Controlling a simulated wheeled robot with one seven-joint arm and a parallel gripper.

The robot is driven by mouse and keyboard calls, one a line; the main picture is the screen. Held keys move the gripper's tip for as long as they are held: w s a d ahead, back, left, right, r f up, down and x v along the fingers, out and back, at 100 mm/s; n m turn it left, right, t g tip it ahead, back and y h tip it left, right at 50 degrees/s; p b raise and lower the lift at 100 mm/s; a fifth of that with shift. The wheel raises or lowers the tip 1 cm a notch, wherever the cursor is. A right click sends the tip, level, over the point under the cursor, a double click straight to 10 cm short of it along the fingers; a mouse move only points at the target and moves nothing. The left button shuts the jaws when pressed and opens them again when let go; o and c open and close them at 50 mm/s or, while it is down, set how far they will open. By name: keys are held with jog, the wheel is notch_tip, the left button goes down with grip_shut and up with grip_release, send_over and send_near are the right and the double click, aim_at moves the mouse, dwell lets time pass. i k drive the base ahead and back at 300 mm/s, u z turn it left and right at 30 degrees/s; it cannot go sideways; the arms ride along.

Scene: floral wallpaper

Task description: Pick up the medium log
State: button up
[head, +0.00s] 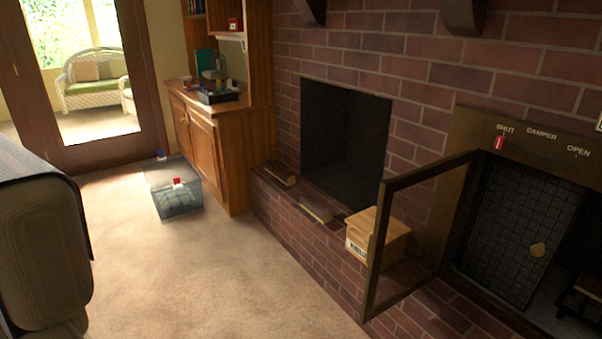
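Two small log-like pieces lie apart on the brick hearth ledge. One log (280,173) is farther off, by the cabinet, and the other log (316,209) is nearer, in front of the dark square opening. They look close in size, and I cannot tell which is the medium log. My gripper is not in view.
A wooden box (362,240) sits on the brick ledge (290,210), beside an open framed stove door (376,255). The stove (510,230) is at the right. A clear bin (178,198) stands by the wooden cabinet (205,155). An armchair (40,225) is at left. The carpet (200,275) between is clear.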

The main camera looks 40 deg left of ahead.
aim_at(288, 179)
jog(key=u, duration=2)
jog(key=i, duration=1.6)
jog(key=u, duration=0.2)
jog(key=i, duration=3.55)
